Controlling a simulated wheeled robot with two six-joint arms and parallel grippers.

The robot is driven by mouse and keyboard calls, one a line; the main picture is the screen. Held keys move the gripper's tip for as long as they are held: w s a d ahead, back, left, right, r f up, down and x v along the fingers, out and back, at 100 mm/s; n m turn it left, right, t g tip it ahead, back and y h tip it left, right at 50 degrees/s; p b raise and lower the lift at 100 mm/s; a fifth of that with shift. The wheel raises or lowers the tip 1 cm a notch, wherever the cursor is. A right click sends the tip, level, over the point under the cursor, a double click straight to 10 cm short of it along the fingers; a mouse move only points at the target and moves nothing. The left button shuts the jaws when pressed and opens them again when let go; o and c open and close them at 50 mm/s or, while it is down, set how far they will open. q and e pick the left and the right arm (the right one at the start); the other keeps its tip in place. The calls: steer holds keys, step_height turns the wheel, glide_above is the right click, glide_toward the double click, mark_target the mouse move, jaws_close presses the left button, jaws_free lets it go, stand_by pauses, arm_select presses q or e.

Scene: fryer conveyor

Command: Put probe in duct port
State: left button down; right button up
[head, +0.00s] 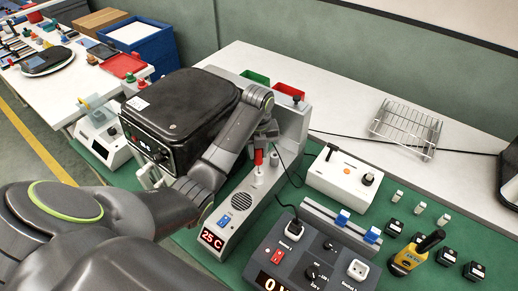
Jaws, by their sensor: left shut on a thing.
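My left gripper (265,132) comes down from the left arm above the white and grey unit (238,228) with a round vent and a red 25 C display. It is shut on a probe with a red body (259,157), held roughly upright. The probe's lower end is close above or at a white post-like port (258,178) on the unit; I cannot tell whether it is inside. My right gripper is out of view.
A black fryer-like box (180,110) stands close left of my gripper. A thin black cable runs behind the gripper.

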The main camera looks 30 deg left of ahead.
mark_target(259, 161)
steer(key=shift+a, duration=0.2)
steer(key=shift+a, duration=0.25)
arm_select(q)
steer(key=shift+w+d, duration=0.1)
steer(key=shift+w, duration=0.1)
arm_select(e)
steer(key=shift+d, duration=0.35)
arm_select(q)
steer(key=shift+f+b, duration=0.5)
steer(key=shift+f, duration=0.55)
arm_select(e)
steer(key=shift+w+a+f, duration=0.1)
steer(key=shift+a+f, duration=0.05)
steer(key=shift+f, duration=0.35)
